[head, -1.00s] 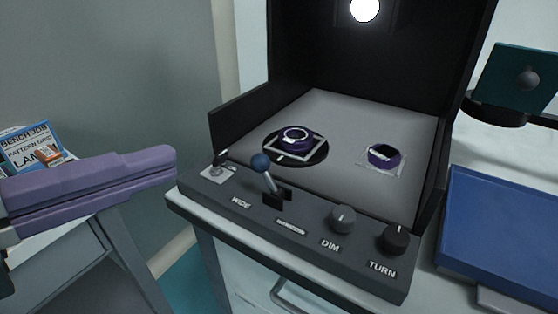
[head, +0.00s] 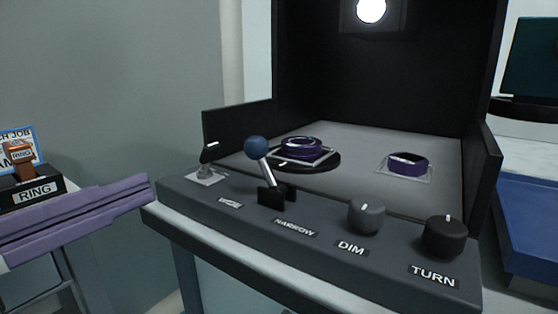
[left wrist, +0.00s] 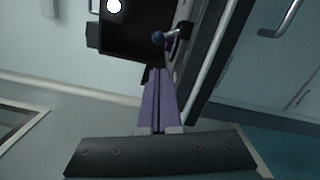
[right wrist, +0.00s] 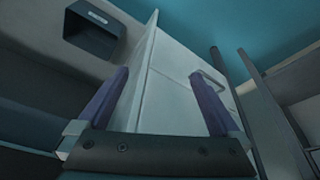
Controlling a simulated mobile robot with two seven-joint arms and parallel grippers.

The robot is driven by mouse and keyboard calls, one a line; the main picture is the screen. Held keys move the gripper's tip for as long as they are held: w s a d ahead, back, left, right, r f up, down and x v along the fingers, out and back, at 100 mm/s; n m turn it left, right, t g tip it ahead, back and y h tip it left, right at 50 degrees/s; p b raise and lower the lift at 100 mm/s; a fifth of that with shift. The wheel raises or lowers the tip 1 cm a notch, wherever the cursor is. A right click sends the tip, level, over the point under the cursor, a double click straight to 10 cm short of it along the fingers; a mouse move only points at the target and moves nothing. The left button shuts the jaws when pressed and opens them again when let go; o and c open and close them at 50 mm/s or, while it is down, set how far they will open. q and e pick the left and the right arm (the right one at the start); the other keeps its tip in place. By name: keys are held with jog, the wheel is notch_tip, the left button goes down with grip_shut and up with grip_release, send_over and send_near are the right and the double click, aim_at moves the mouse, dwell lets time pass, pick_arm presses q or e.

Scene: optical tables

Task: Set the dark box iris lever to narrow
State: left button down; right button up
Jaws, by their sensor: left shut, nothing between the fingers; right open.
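The dark box (head: 330,235) has a front panel with an iris lever, a metal stem topped by a blue ball (head: 256,147). The lever leans left, toward the label at the WIDE end (head: 230,203) and away from the NARROW label (head: 295,227). The ball also shows in the left wrist view (left wrist: 158,38), just beyond the fingertips. My left gripper (head: 150,189) is shut and empty, left of the panel's corner and apart from the lever. It shows as purple fingers pressed together in the left wrist view (left wrist: 158,72). My right gripper (right wrist: 160,76) is open and empty, away from the lever.
A DIM knob (head: 367,215) and a TURN knob (head: 445,237) stand right of the lever. A small switch (head: 207,160) stands left of it. Purple rings (head: 301,146) (head: 409,163) sit inside the box. A blue tray (head: 530,225) lies at right.

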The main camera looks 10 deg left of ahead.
aim_at(222, 200)
pick_arm(q)
jog(key=p+x, duration=0.2)
jog(key=x, duration=0.6)
jog(key=shift+w, duration=0.2)
jog(key=shift+x, duration=0.85)
pick_arm(e)
jog(key=shift+r, duration=1.05)
pick_arm(q)
jog(key=shift+w+d+r, duration=0.1)
pick_arm(e)
jog(key=shift+s, duration=0.1)
